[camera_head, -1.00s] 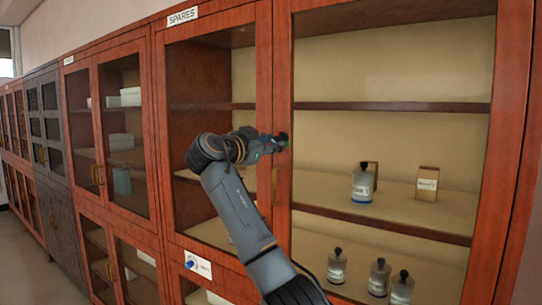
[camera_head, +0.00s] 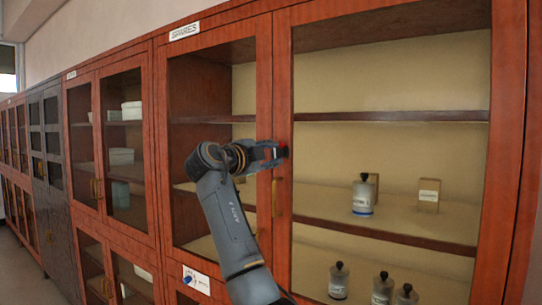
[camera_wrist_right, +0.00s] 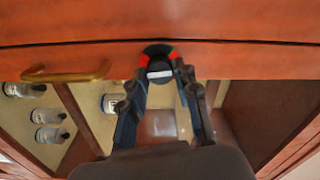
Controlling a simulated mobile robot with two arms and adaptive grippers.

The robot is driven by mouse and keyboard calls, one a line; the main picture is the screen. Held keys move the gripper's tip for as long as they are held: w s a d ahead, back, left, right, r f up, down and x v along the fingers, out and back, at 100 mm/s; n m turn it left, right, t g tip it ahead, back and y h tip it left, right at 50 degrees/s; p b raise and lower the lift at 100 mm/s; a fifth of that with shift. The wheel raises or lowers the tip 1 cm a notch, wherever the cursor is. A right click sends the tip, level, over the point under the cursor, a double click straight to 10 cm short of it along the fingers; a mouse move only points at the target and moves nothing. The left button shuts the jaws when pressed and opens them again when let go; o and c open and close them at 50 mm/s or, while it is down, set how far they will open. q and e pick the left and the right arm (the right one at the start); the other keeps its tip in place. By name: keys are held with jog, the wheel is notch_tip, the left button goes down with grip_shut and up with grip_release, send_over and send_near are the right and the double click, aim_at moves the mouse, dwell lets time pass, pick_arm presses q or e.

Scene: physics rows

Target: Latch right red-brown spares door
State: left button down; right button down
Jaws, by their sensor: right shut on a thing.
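The right red-brown spares door (camera_head: 283,235), glass-fronted, looks flush with its frame under the "SPARES" label (camera_head: 184,31). My right gripper (camera_head: 274,153) is at this knob. In the wrist view its two fingers (camera_wrist_right: 159,72) straddle the knob's pale grip, shut on it. The fingers partly hide the knob in the head view. My left gripper is not in view.
A brass handle (camera_head: 274,198) sits just below the latch; it also shows in the wrist view (camera_wrist_right: 66,72). Behind the glass are a bottle (camera_head: 362,197), a small box (camera_head: 429,195) and several lower bottles. More cabinets run to the left.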

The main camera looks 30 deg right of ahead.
jog(key=shift+m, duration=0.9)
jog(key=c, duration=1)
grip_release()
jog(key=v, duration=1.2)
